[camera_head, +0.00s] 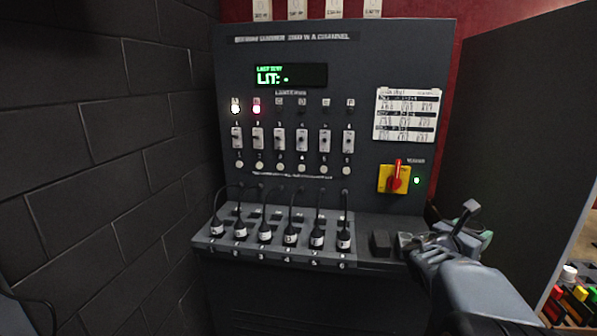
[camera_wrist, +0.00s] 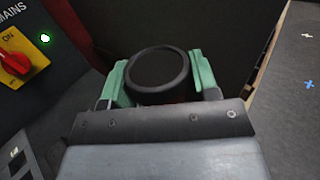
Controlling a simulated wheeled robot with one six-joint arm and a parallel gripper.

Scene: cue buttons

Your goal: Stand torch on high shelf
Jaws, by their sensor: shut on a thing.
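My gripper (camera_wrist: 160,80) shows in the wrist view with a green finger on each side of a black round-ended thing, which looks like the torch (camera_wrist: 157,68). The fingers are shut on it, and only its dark round end shows clearly. In the head view my gripper (camera_head: 470,232) is at the lower right, in front of the console's right end. The torch is hard to make out there. I cannot pick out a high shelf in either view.
A dark console (camera_head: 290,80) with a lit display, switches and several plugged cables stands ahead. A red rotary switch (camera_head: 397,178) on yellow is near my gripper; it also shows in the wrist view (camera_wrist: 15,62). A dark panel (camera_head: 510,120) stands right. Coloured items (camera_head: 575,297) sit lower right.

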